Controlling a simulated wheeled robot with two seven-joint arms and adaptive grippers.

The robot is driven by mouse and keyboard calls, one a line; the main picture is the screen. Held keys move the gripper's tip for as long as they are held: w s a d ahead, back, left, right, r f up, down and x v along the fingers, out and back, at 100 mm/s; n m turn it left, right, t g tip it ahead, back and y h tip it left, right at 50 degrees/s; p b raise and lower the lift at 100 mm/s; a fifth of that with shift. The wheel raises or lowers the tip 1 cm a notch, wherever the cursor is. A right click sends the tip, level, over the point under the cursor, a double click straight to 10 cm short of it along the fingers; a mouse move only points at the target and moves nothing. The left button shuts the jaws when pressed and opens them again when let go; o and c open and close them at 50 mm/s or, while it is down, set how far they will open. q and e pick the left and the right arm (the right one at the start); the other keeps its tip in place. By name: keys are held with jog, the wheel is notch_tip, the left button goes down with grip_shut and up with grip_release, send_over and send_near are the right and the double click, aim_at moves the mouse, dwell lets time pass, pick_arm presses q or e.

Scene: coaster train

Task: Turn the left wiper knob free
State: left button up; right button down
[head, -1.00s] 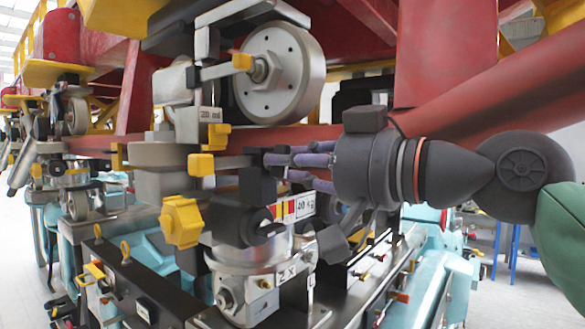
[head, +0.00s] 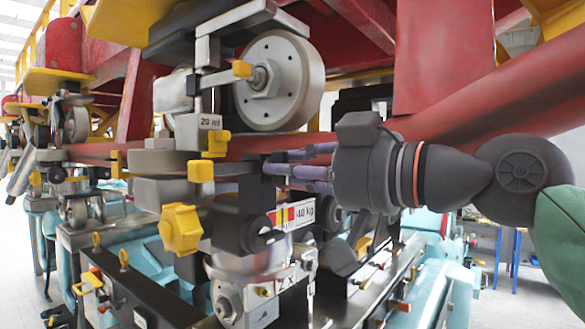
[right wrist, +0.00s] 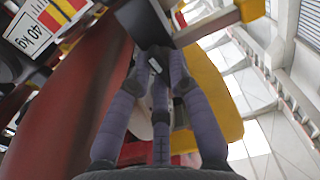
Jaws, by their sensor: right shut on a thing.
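A yellow lobed knob (head: 180,229) sits on the left of the mechanism in the head view; I cannot tell whether it is the left wiper knob. Above it, a grey bar (head: 236,167) carries a yellow block (head: 200,171) at its left end. My right gripper (head: 268,168) reaches in from the right, its purple-grey fingers at the bar's right end beside a dark upright block (head: 254,190). In the right wrist view, the fingers (right wrist: 157,66) close together on a small dark part below the dark bar (right wrist: 200,22). The held part is mostly hidden. My left gripper is not in view.
A large grey wheel (head: 285,85) hangs above the fingers. A red beam (head: 450,110) runs just above my right wrist. A "40 kg" label (head: 304,213) and a grey cylinder (head: 235,265) lie below. Parts are packed closely around the fingers.

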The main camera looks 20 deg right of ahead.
jog(key=c, duration=1.1)
grip_release()
jog(key=shift+c, duration=0.2)
jog(key=v, duration=1.2)
jog(key=shift+w, duration=0.1)
